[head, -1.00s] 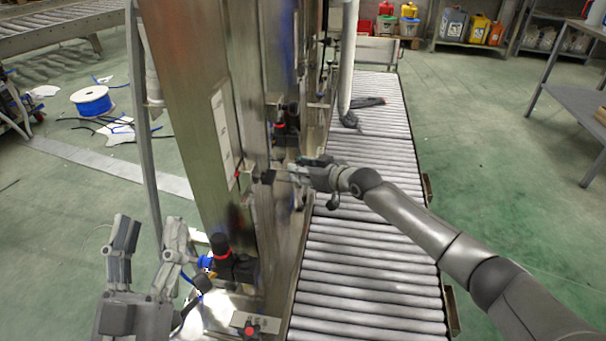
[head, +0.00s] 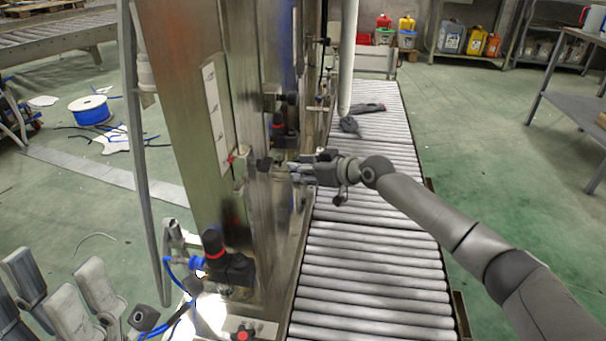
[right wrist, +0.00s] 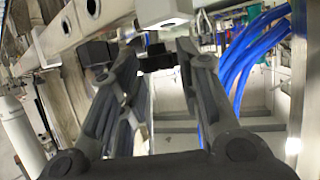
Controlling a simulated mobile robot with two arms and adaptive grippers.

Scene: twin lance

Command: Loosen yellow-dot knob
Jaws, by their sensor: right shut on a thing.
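My right gripper (head: 277,167) reaches across the roller conveyor to the side of the tall metal column. It is shut on a small black knob (head: 263,165), which sticks out from the column. In the right wrist view a dark knob (right wrist: 158,61) shows between the two fingertips, and the fingers partly hide it. I cannot make out a yellow dot on it. My left gripper (head: 58,272) is at the lower left of the head view, with its fingers spread and empty, apart from the column.
The metal column (head: 185,90) stands beside the roller conveyor (head: 370,270). A black fitting with a red ring (head: 214,249) is low on the column, with blue hose near it. Blue hoses (right wrist: 250,45) hang at the right in the wrist view.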

